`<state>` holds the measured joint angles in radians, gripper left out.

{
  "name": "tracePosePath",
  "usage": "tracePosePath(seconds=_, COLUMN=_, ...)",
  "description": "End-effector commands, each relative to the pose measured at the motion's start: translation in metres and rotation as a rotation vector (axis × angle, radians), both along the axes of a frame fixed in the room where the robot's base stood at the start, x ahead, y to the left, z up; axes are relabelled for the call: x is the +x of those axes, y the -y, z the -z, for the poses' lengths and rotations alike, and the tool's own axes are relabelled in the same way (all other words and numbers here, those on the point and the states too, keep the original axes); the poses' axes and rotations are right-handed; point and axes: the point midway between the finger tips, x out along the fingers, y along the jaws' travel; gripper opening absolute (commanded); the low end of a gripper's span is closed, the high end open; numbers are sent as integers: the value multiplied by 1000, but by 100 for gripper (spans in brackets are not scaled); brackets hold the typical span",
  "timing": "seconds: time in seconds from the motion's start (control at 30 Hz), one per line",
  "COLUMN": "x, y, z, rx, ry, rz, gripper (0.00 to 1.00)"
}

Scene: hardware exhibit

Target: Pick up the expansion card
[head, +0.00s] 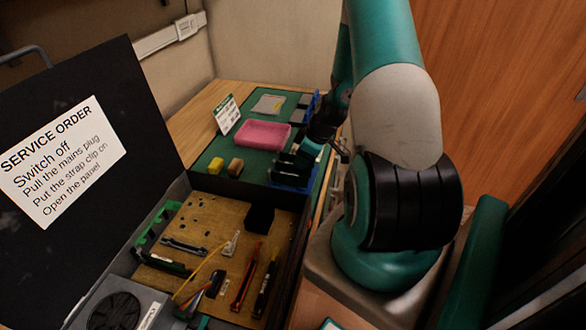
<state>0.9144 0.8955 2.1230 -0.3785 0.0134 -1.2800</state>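I cannot clearly pick out the expansion card. A thin dark piece with a green edge (165,263) lies in the open computer case (292,238), but I cannot tell if it is the card.
A pink tray (263,135), a yellow block (216,164), a brown block (236,166) and a small sign (226,114) are on the green mat (205,157).

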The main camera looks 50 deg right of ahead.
Motion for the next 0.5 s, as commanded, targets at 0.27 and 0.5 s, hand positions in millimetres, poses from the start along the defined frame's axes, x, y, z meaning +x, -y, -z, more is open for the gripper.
tracePosePath(seconds=0.27, x=13, y=-13, z=33, rx=2, ry=-2, rz=-3, gripper=37)
tracePosePath(seconds=0.5, x=16, y=-14, z=44, rx=0, ry=0, rz=0, gripper=37)
